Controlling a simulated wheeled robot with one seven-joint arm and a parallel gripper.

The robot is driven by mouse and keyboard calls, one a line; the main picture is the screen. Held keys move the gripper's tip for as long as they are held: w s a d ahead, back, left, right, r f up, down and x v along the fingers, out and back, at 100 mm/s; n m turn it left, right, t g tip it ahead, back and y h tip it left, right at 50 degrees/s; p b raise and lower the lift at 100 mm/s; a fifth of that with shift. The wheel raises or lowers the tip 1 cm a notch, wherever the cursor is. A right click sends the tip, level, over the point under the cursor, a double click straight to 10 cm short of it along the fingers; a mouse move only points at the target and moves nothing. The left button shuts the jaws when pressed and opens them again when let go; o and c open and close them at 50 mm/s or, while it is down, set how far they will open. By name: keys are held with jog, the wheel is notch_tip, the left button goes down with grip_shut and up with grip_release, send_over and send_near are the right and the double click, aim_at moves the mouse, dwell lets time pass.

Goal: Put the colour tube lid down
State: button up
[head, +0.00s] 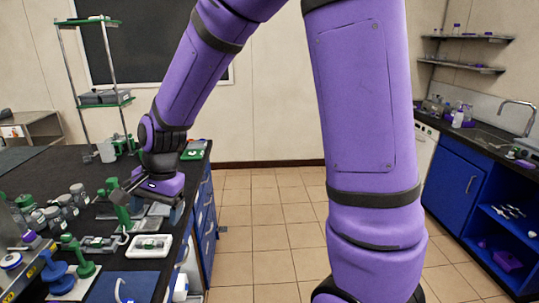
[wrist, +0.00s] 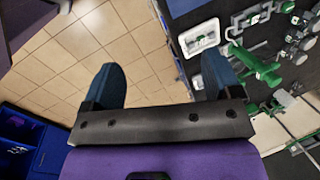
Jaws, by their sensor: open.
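My gripper (wrist: 160,66) shows in the wrist view with its two blue fingers wide apart. Nothing is between them; the tiled floor and the bench edge show beyond. In the head view my wrist is low over the right side of the black bench, by a green stand-like piece (head: 121,208). That green piece also shows in the wrist view (wrist: 254,65), right of the fingers. A white tray (head: 132,251) with small grey and green items lies near the bench edge, and also shows in the wrist view (wrist: 188,50). I cannot pick out the colour tube lid for certain.
Several grey bottles (head: 68,204) and a blue stand (head: 56,277) crowd the bench to the left. A green-shelved rack (head: 107,101) stands behind. The tiled floor (head: 262,220) is clear. A blue cabinet counter (head: 453,172) runs along the right.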

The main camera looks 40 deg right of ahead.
jog(key=s+d+r+n+t+h, duration=0.1)
jog(key=s+d+r+n, duration=0.2)
jog(key=s, duration=0.4)
jog(key=s+d+r+n+t, duration=0.1)
jog(key=s+d+r+n, duration=0.2)
jog(key=s+d+r, duration=0.3)
jog(key=s+d+r+n+t+h, duration=0.1)
jog(key=s+d+r+n, duration=0.3)
jog(key=s+r, duration=0.3)
jog(key=shift+s+d+t+h, duration=0.3)
jog(key=shift+s+d, duration=0.05)
jog(key=shift+s, duration=0.65)
jog(key=shift+a+r, duration=0.1)
